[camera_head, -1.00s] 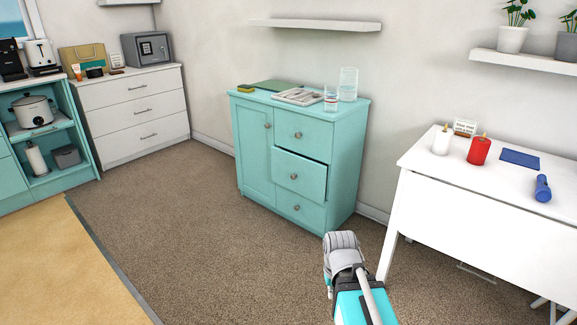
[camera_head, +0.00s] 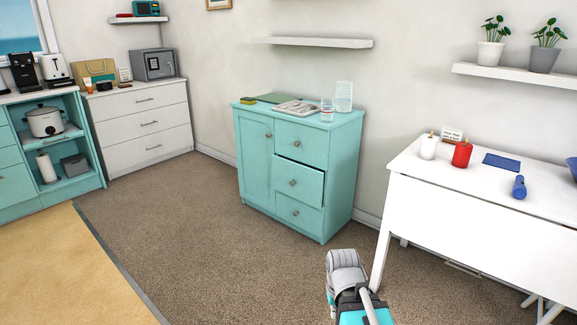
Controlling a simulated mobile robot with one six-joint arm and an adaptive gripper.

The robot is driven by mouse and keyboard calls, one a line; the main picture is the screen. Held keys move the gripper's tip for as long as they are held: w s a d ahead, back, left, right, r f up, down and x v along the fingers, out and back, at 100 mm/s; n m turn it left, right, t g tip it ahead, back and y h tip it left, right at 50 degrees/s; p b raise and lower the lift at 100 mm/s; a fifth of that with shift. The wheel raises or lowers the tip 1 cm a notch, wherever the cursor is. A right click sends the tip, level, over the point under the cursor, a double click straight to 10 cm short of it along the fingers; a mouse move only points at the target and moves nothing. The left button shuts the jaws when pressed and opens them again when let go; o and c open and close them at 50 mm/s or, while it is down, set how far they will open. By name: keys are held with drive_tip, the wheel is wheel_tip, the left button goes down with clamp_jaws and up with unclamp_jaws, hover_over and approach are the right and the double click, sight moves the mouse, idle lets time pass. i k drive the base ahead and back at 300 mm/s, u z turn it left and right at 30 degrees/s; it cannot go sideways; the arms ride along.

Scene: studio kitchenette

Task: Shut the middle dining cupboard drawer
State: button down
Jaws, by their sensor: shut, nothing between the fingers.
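The turquoise dining cupboard (camera_head: 258,165) stands against the back wall, with a door on its left and a column of three drawers on its right. Its middle drawer (camera_head: 310,186) sticks out a little from the front. The top drawer (camera_head: 290,135) and the bottom drawer (camera_head: 290,207) look shut. My arm comes up from the bottom edge of the head view. My gripper is not clearly visible; only a grey and turquoise part of my arm shows, in front of the cupboard and apart from it.
A white desk (camera_head: 460,215) with candles stands at the right. A white chest of drawers (camera_head: 145,125) and a turquoise shelf unit (camera_head: 75,180) stand at the left. Carpet (camera_head: 200,240) in front of the cupboard is clear.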

sight(304, 182)
drive_tip(key=u, duration=0.4)
drive_tip(key=i, duration=2.1)
drive_tip(key=z, duration=0.55)
drive_tip(key=k, duration=0.95)
drive_tip(key=z, duration=0.15)
drive_tip(key=i, duration=0.25)
drive_tip(key=z, duration=0.05)
